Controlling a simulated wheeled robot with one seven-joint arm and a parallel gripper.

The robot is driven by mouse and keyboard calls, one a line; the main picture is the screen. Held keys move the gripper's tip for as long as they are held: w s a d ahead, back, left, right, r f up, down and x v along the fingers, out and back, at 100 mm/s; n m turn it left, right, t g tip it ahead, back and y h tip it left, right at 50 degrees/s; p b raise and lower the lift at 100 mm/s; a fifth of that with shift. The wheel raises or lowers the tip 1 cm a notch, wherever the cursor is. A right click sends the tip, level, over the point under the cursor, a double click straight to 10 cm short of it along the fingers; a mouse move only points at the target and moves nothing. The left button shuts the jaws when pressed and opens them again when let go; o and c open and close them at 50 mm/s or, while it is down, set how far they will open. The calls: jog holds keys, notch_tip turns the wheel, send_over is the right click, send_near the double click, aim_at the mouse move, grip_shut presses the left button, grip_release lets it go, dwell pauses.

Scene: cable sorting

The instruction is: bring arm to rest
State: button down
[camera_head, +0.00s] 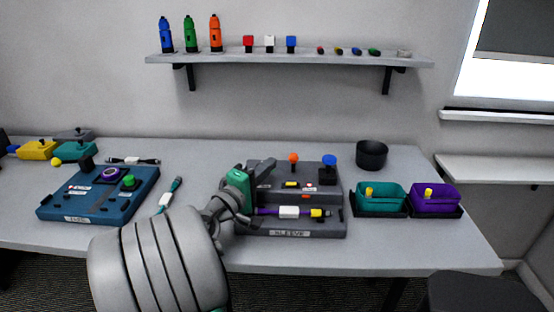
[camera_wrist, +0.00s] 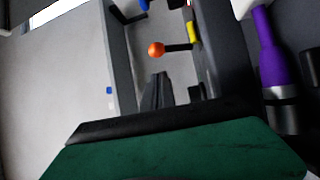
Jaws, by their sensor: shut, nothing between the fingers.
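My arm reaches in from the bottom left in the head view. My gripper (camera_wrist: 155,92) is shut and empty, close to the grey sleeve station (camera_head: 318,223); its fingertips are partly hidden in the head view. A purple cable with a white block (camera_head: 289,212) and a yellow end lies along the front of this station. The purple cable (camera_wrist: 271,50) also shows large at the right of the wrist view, beside my gripper. An orange ball knob (camera_head: 293,158) stands on the station, and it shows in the wrist view (camera_wrist: 156,49) beyond the fingers.
A blue station (camera_head: 68,206) with a green knob lies left. Teal (camera_head: 378,197) and purple (camera_head: 434,198) bins and a black cup (camera_head: 371,154) stand right. A loose cable (camera_head: 168,196) lies between the stations. A wall shelf (camera_head: 290,60) hangs behind.

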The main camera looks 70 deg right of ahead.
jog(key=shift+w+a, duration=0.15)
jog(key=shift+a, duration=0.35)
